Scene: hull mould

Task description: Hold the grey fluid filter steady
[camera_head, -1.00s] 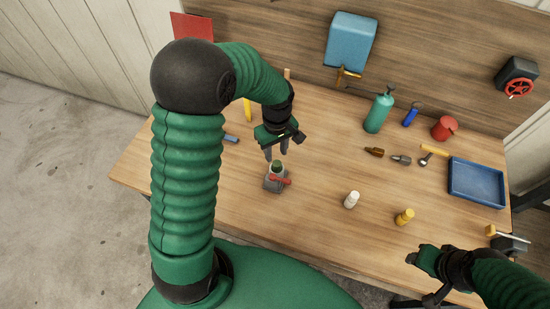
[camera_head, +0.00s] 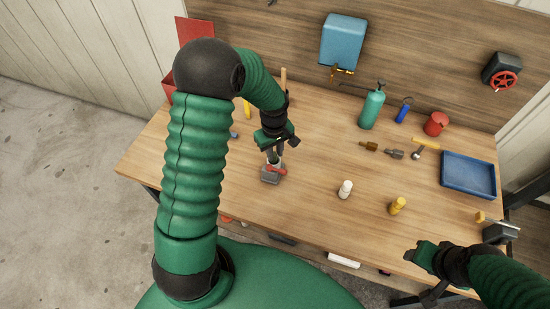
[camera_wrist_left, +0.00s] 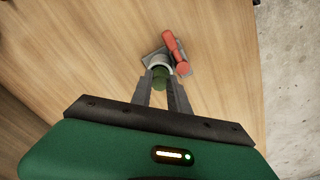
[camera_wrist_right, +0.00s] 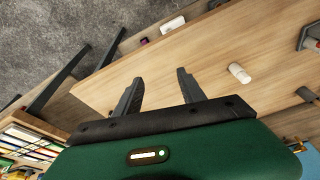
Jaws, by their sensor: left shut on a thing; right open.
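The grey fluid filter appears as a light grey cylinder (camera_wrist_left: 160,61) with a green top (camera_wrist_left: 160,80) in the left wrist view. It stands in a grey base with a red handle (camera_wrist_left: 174,48), which also shows on the bench in the head view (camera_head: 270,175). My left gripper (camera_head: 273,158) comes down from above and is shut on the green-topped part, with one finger on each side. Its fingers partly hide the filter in the head view. My right gripper (camera_wrist_right: 160,80) is open and empty, near the bench's front right edge.
A white cylinder (camera_head: 345,189) and a yellow one (camera_head: 397,205) stand right of the filter. A green bottle (camera_head: 372,106), a red can (camera_head: 435,124) and a blue tray (camera_head: 468,176) are farther right. The bench between filter and front edge is clear.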

